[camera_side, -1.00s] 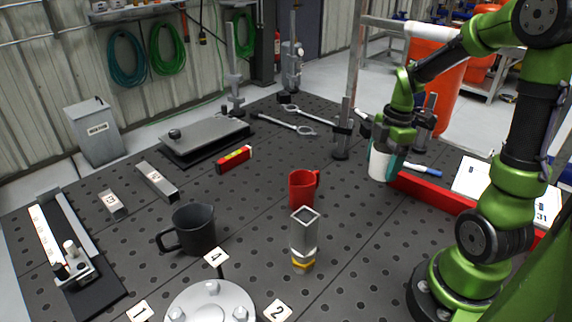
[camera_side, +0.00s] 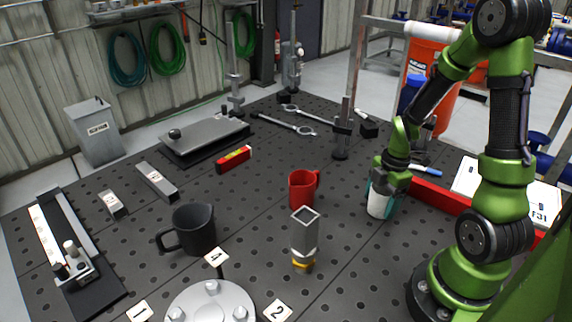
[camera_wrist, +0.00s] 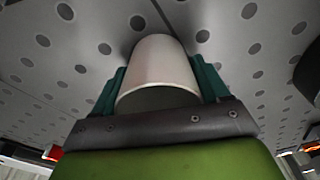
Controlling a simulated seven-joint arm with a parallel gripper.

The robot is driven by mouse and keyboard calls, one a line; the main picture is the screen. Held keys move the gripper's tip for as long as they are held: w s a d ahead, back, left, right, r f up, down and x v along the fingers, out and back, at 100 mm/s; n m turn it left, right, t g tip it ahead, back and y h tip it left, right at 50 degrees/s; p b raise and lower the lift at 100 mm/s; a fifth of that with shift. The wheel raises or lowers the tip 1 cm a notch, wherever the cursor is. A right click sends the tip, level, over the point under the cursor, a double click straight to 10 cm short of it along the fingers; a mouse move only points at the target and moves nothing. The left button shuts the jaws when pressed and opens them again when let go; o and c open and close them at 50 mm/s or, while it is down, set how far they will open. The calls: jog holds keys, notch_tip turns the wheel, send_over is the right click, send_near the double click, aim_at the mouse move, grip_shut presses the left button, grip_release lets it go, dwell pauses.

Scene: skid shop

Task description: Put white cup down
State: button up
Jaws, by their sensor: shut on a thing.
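The white cup (camera_side: 378,205) is held in my gripper (camera_side: 384,194), to the right of the red mug in the side view. The cup is slightly tilted there. Its base is close to the dark table; I cannot tell whether it touches. In the wrist view the white cup (camera_wrist: 160,66) sits between the two teal fingers of my gripper (camera_wrist: 160,80), which are shut on its sides. Part of the cup is hidden by the gripper body.
A black mug (camera_side: 193,230) is farther left. A red bar (camera_side: 425,191) lies to the right. Perforated table (camera_side: 350,250) is bare in front of the cup.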

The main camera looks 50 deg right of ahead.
jog(key=o, duration=1)
jog(key=shift+f, duration=0.1)
jog(key=shift+o, duration=0.2)
notch_tip(320, 180, up, 12)
jog(key=d, duration=0.1)
jog(key=a+r+m+t, duration=0.3)
jog(key=a+r+m, duration=0.2)
jog(key=a+m, duration=0.3)
jog(key=a+r+m+t, duration=0.3)
jog(key=a+r+m, duration=0.3)
jog(key=a+m, duration=0.3)
jog(key=shift+s+a+r+t+y, duration=0.2)
jog(key=shift+a+t+y, duration=0.15)
jog(key=shift+a, duration=0.2)
